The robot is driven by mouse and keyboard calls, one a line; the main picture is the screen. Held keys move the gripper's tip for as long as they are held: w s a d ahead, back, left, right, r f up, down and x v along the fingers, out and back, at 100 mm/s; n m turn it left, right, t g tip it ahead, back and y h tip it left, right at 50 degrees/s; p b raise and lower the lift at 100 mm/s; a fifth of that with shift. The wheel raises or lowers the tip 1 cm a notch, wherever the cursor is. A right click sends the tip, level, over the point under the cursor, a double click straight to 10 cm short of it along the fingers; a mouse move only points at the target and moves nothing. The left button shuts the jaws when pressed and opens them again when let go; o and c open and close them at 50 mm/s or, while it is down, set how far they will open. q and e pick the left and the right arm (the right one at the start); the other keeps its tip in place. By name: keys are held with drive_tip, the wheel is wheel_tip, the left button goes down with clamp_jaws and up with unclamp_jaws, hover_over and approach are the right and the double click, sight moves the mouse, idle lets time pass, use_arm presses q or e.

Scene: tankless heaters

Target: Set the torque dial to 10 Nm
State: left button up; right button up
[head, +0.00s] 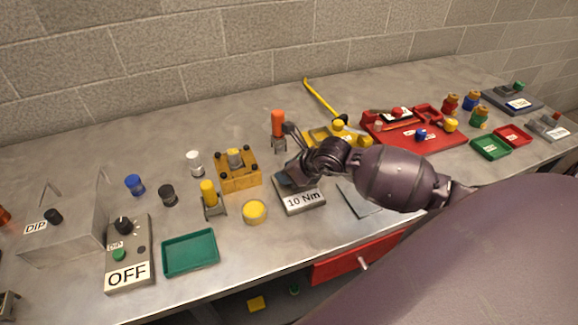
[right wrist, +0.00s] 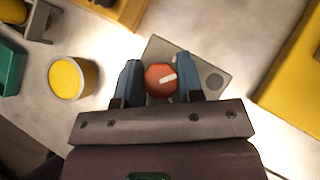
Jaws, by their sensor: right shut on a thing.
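The torque unit (head: 312,207) is a small grey box on the bench with a front label reading 10 Nm. In the head view my right gripper (head: 290,180) reaches down over its top and hides the dial. In the right wrist view the dial (right wrist: 155,87) is a round orange-red knob with a white pointer line, on the grey box (right wrist: 215,62). My right gripper (right wrist: 160,82) is shut on the dial, with one blue finger on each side. The white line points toward the right finger. My left gripper is not in view.
A yellow round tin (head: 254,211) stands just left of the torque unit. A yellow block fixture (head: 238,183) is behind it. A green tray (head: 190,254) and a box labelled OFF (head: 128,250) are further left. A red tray (head: 440,143) lies at the back right.

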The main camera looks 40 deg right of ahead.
drive_tip(key=shift+m+h, duration=0.4)
drive_tip(key=shift+m, duration=0.1)
drive_tip(key=shift+p, duration=0.3)
drive_tip(key=o, duration=0.9)
drive_tip(key=shift+s, duration=0.1)
drive_tip(key=v, duration=1)
drive_tip(key=shift+s+r, duration=0.2)
drive_tip(key=shift+s, duration=0.15)
